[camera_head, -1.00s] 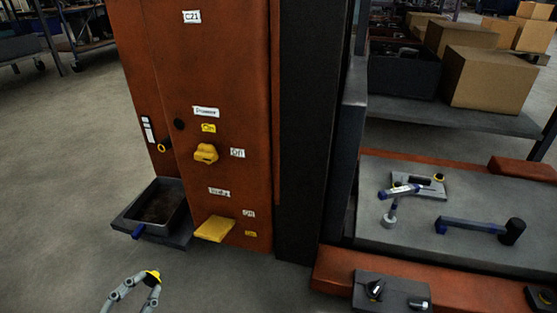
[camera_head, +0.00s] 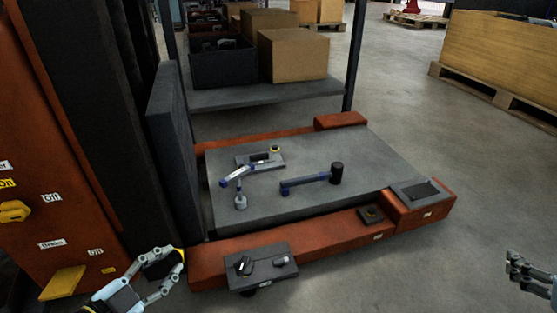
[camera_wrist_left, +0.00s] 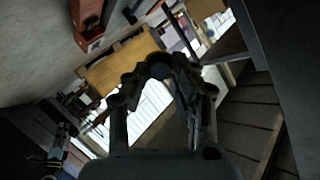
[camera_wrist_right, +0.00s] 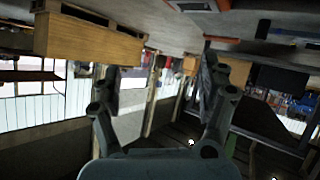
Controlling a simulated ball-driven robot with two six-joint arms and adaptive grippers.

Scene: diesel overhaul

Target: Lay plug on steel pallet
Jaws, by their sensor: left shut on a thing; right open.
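The plug (camera_head: 163,264), dark with a yellow edge, is held in my left gripper (camera_head: 172,265) at the lower left of the head view. In the left wrist view the plug (camera_wrist_left: 158,72) is a dark round shape between the shut fingers. The steel pallet, seemingly the grey plate (camera_head: 375,170) in the orange frame, lies to the right of and beyond my left gripper. The held plug is apart from the plate. My right gripper (camera_head: 522,274) is at the right edge of the head view, over the floor, open and empty; it also shows in the right wrist view (camera_wrist_right: 160,90).
On the plate lie a blue-handled tool (camera_head: 240,178), a hammer-like tool (camera_head: 312,181) and a small dark block (camera_head: 262,158). A dark tray with small parts (camera_head: 260,266) sits at the front beam. An orange cabinet (camera_head: 35,140) stands left. The plate's right part is bare.

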